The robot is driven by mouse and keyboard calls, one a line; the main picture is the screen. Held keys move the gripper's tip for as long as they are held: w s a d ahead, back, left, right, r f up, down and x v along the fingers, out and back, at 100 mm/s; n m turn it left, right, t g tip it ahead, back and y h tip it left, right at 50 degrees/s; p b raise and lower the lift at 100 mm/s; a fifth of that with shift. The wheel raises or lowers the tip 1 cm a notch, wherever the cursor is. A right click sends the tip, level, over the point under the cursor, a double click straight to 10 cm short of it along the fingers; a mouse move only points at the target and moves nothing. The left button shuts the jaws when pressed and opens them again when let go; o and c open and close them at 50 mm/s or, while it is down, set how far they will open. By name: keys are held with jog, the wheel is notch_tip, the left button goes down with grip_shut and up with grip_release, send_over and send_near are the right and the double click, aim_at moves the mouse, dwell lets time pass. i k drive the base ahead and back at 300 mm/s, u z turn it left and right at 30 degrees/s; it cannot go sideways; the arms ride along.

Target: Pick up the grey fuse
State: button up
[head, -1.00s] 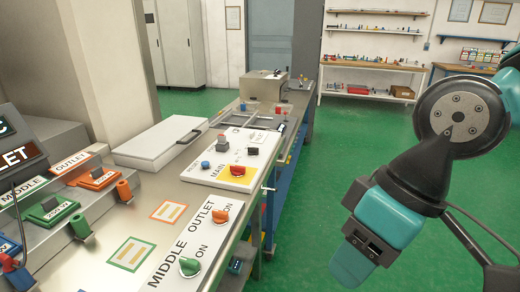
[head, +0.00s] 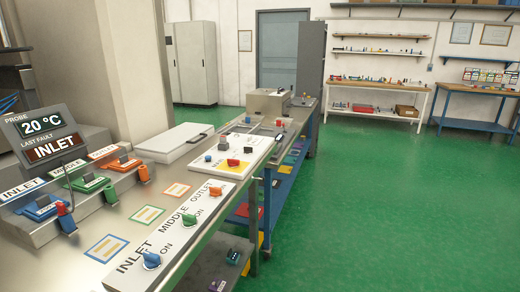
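I cannot pick out a grey fuse for certain in the head view. Small parts on the far shelves and the lower bench shelf are too small to tell apart. Blue, green and orange fuse-like blocks sit in a row of holders at the left: the blue one (head: 42,207), the green one (head: 90,183) and the orange one (head: 123,163). My gripper is not in view now.
The steel bench (head: 115,272) runs from the near left to the back. It carries a switch panel (head: 190,213), a white main panel (head: 240,153), a display (head: 42,138) and a white lidded box (head: 172,150). Far right stands a white shelf bench (head: 375,85). Green floor (head: 400,210) is clear.

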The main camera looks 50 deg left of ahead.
aim_at(223, 139)
jog(key=u, duration=0.15)
jog(key=i, duration=1.4)
jog(key=u, duration=0.55)
jog(key=i, duration=1.35)
jog(key=u, duration=1.75)
jog(key=i, duration=0.85)
jog(key=u, duration=0.8)
